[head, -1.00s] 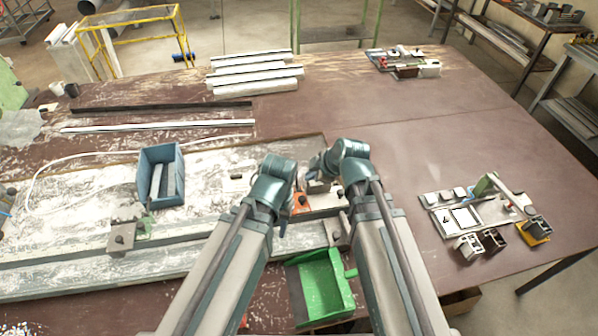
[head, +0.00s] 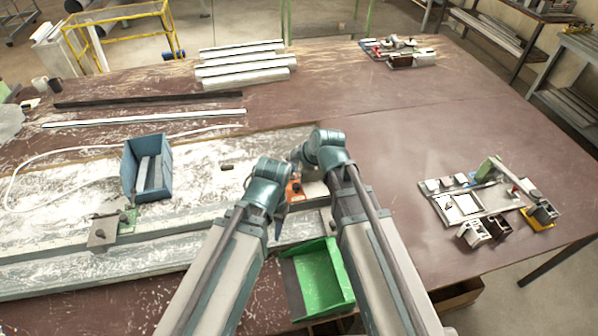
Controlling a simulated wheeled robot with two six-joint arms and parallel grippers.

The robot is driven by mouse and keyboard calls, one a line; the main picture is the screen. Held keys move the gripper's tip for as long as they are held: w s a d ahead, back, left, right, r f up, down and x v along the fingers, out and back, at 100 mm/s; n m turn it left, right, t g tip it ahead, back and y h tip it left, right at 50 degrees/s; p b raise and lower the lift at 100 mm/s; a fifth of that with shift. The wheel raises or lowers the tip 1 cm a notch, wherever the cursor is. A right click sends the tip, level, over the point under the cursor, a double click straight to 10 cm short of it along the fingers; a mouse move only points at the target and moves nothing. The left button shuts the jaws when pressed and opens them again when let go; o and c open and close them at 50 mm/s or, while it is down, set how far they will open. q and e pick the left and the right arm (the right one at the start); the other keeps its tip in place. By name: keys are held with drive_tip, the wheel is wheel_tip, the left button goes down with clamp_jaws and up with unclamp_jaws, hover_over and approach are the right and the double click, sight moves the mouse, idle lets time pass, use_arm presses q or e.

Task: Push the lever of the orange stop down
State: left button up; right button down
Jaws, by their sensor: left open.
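The orange stop (head: 296,189) sits on the bench rail in the middle of the head view, between my two wrists. Only a small part of its orange body shows, with a dark spot on it; its lever cannot be made out. My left gripper (head: 279,224) is open, just left of and in front of the stop, mostly hidden by my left wrist. I cannot tell whether it touches the stop. My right gripper (head: 298,156) is behind the stop, largely covered by my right wrist, and its fingers are not clear.
A blue bin (head: 148,168) with pale pieces stands on the dusty bench to the left. A grey clamp block (head: 103,233) sits on the rail. A green tray (head: 322,276) is in front. Small parts (head: 478,210) lie at the right; the brown table between is clear.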

drive_tip(key=w, duration=0.2)
drive_tip(key=w+f, duration=0.1)
drive_tip(key=w, duration=0.1)
drive_tip(key=shift+w+a+f, duration=0.15)
drive_tip(key=shift+w+f, duration=0.05)
use_arm(q)
drive_tip(key=shift+f, duration=0.75)
